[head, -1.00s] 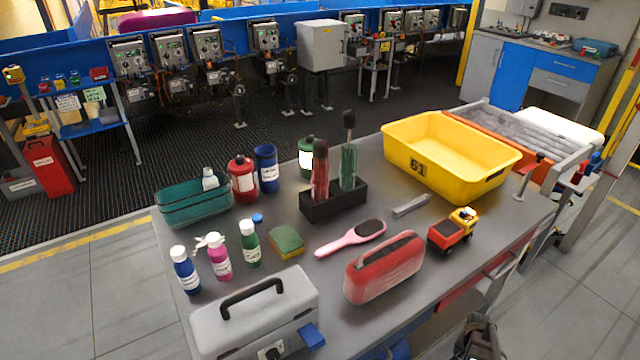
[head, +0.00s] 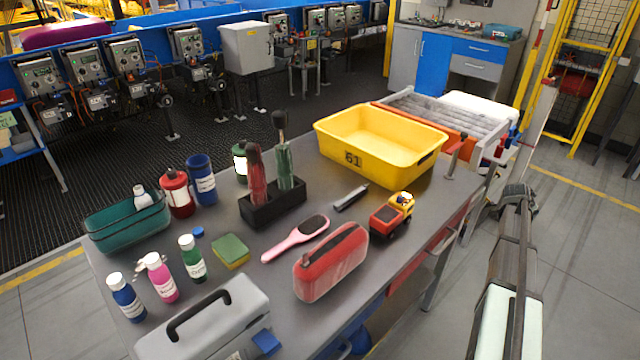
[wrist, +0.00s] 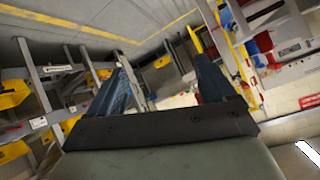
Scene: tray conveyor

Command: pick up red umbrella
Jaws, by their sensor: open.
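The red umbrella (head: 257,176) is folded and stands upright in a black holder (head: 273,207) on the grey table. A green umbrella (head: 284,165) with a dark handle stands beside it, to its right. The lower ends of both are hidden inside the holder. My gripper (wrist: 165,78) is open in the wrist view, with nothing between its two fingers. In the head view my arm is at the right, beyond the table's right edge and well apart from the red umbrella.
A yellow bin (head: 375,150) marked 61 stands behind and right of the holder. A pink hairbrush (head: 283,243), red case (head: 331,262), toy truck (head: 391,214) and grey toolbox (head: 215,325) lie in front. Bottles and a teal basket (head: 128,222) stand left.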

